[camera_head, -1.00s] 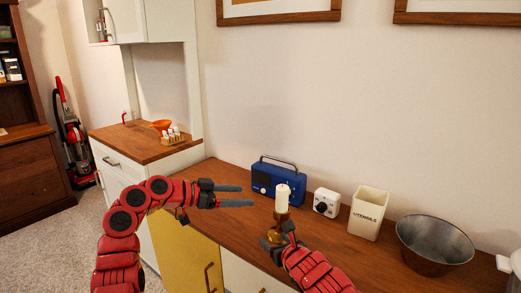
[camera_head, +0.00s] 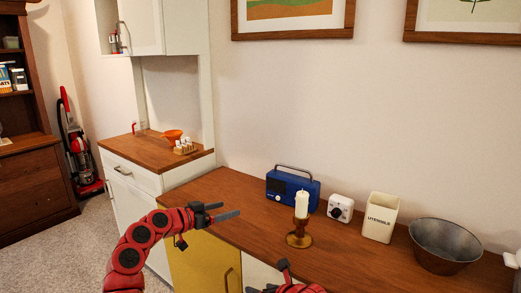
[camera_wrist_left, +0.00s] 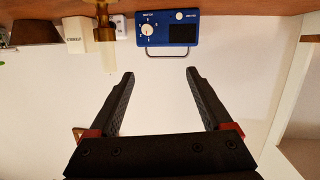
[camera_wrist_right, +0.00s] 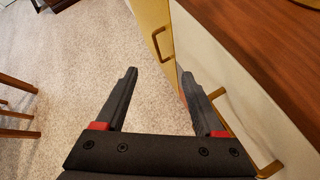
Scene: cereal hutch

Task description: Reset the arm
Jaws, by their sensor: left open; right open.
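My left gripper (camera_head: 227,214) is open and empty above the front edge of the wooden counter (camera_head: 232,192), left of the candle. It also shows open in the left wrist view (camera_wrist_left: 158,75), with only the wall between its fingers. My right arm (camera_head: 287,284) shows only in part at the bottom of the head view. In the right wrist view my right gripper (camera_wrist_right: 155,75) is open and empty, over the carpet beside the cabinet front.
On the counter stand a candle in a brass holder (camera_head: 299,239), a blue radio (camera_head: 292,188), a white timer (camera_head: 340,208), a utensils holder (camera_head: 380,217) and a metal bowl (camera_head: 446,243). Cabinet handles (camera_wrist_right: 163,43) stick out near my right gripper.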

